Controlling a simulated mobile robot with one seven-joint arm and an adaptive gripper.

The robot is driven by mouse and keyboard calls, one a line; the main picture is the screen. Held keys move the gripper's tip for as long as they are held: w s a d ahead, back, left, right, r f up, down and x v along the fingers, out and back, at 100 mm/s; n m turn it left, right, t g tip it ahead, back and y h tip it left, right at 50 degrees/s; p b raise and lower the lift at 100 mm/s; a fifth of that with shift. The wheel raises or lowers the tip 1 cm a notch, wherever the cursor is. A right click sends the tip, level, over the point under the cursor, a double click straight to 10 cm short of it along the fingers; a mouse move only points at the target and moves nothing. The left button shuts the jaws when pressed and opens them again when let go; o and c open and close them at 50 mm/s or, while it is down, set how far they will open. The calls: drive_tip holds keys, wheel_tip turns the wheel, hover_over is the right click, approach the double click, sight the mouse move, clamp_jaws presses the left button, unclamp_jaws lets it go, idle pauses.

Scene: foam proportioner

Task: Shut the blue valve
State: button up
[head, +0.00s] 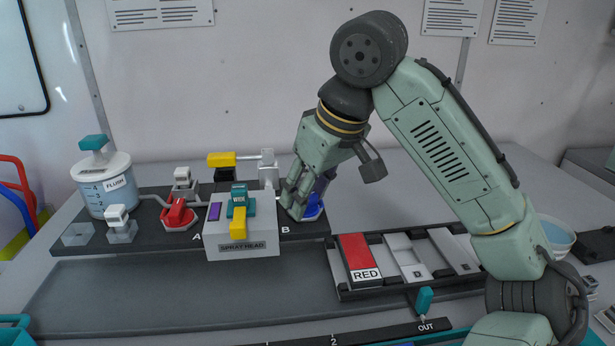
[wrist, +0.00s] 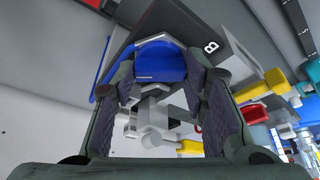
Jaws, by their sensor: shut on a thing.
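The blue valve (head: 315,208) is on the dark board beside the letter B, right of the spray head block. My gripper (head: 297,208) comes down on it from above and hides most of it. In the wrist view, the valve's blue handle (wrist: 160,62) lies between the fingertips of my gripper (wrist: 161,88), which is shut on it. The handle's exact angle against its base is hard to tell.
The grey spray head block (head: 240,225), with a teal and yellow lever, stands close left of my gripper. A red valve (head: 178,212) is further left, near a flush jar (head: 105,182). A tray (head: 410,262) with a red block lies in front right.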

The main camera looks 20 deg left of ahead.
drive_tip(key=n, duration=0.1)
drive_tip(key=n+g, duration=0.1)
drive_tip(key=n, duration=0.1)
drive_tip(key=n+g, duration=0.1)
drive_tip(key=n, duration=0.1)
drive_tip(key=shift+w+y+p, duration=0.25)
drive_tip(key=shift+y+p, duration=0.05)
drive_tip(key=shift+p, duration=0.05)
drive_tip(key=n+g, duration=0.2)
drive_tip(key=n, duration=0.3)
drive_tip(key=shift+w, duration=0.15)
drive_tip(key=shift+n, duration=0.4)
drive_tip(key=o, duration=0.9)
drive_tip(key=v, duration=1.2)
drive_tip(key=shift+w+a+r, duration=0.1)
drive_tip(key=shift+w+a, duration=0.05)
drive_tip(key=shift+a, duration=0.1)
